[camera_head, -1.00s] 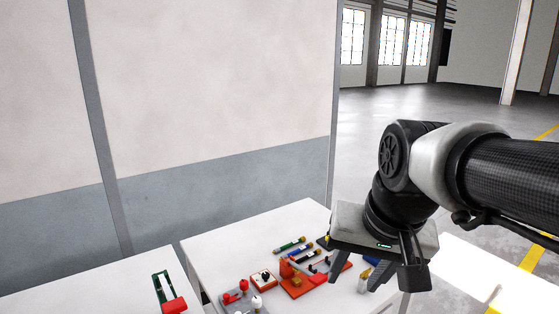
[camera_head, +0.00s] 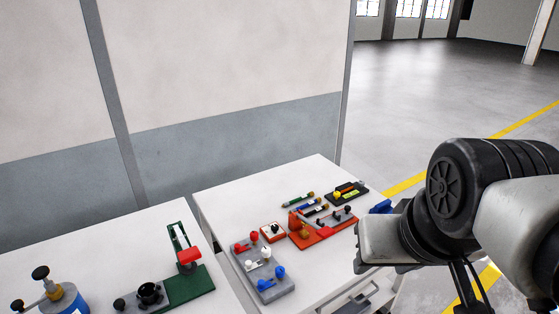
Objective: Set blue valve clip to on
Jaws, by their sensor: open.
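A grey board (camera_head: 248,277) lies on the right white table and carries red, white and blue valve pieces. The blue valve clip (camera_head: 270,278) is at the board's near end, with a rounded blue knob beside it. Whether it is on or off is too small to tell. My gripper (camera_head: 382,244) is at the right, above the table's right edge and apart from the board. It is open; its fingers are mostly hidden. Nothing shows held in it.
Behind the board are a small red-framed box (camera_head: 272,232), an orange fixture (camera_head: 325,231), several pens and a black tray (camera_head: 347,191). A green fixture (camera_head: 190,286) and a blue canister (camera_head: 66,299) stand on the left table. A gap separates the tables.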

